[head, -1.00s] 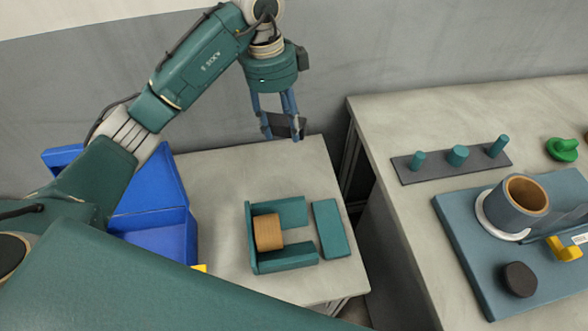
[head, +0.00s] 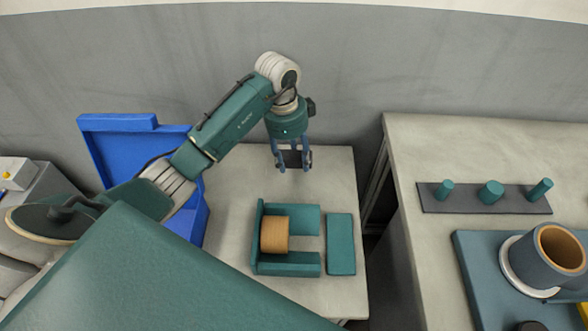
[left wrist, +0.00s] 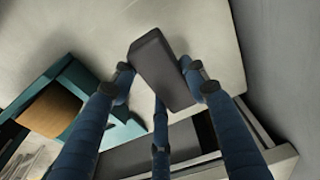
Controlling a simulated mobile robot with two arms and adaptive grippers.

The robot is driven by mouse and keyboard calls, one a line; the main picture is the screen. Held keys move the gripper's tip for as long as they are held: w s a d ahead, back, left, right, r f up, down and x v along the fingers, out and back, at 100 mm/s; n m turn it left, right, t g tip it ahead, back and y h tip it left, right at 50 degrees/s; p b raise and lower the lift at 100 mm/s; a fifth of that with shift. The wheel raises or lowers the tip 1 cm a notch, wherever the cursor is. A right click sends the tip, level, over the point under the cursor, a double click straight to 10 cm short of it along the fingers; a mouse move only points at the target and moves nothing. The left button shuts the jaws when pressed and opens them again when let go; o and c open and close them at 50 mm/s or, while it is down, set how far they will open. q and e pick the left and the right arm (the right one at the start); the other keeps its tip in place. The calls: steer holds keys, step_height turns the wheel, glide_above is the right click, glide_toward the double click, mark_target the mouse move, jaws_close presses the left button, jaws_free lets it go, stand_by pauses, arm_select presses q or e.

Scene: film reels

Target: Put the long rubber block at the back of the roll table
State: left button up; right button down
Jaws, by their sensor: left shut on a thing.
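The long rubber block (head: 291,159) is dark grey. My left gripper (head: 293,163) is shut on it, over the back part of the smaller table (head: 235,178). In the left wrist view the block (left wrist: 162,70) sits between the blue fingers, with pale tabletop behind it. The gap between block and tabletop cannot be judged exactly. An orange-brown roll (head: 274,235) lies in a teal open-sided holder (head: 292,263) nearer the front of this table. My right gripper is not in view.
A flat teal block (head: 341,244) lies right of the holder. A blue bin (head: 128,150) stands at the left. A gap separates the larger right table (head: 410,140), which has a peg rack (head: 484,200) and a grey roll (head: 540,262). The small table's back is clear.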

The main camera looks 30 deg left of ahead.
mark_target(294, 177)
arm_select(q)
steer(key=shift+f, duration=2.7)
steer(key=o, duration=1.3)
steer(key=shift+c, duration=0.2)
steer(key=shift+r, duration=0.15)
steer(key=r, duration=0.8)
steer(key=a+r, duration=0.1)
steer(key=r, duration=0.3)
steer(key=shift+s+b, duration=0.3)
steer(key=shift+b, duration=0.05)
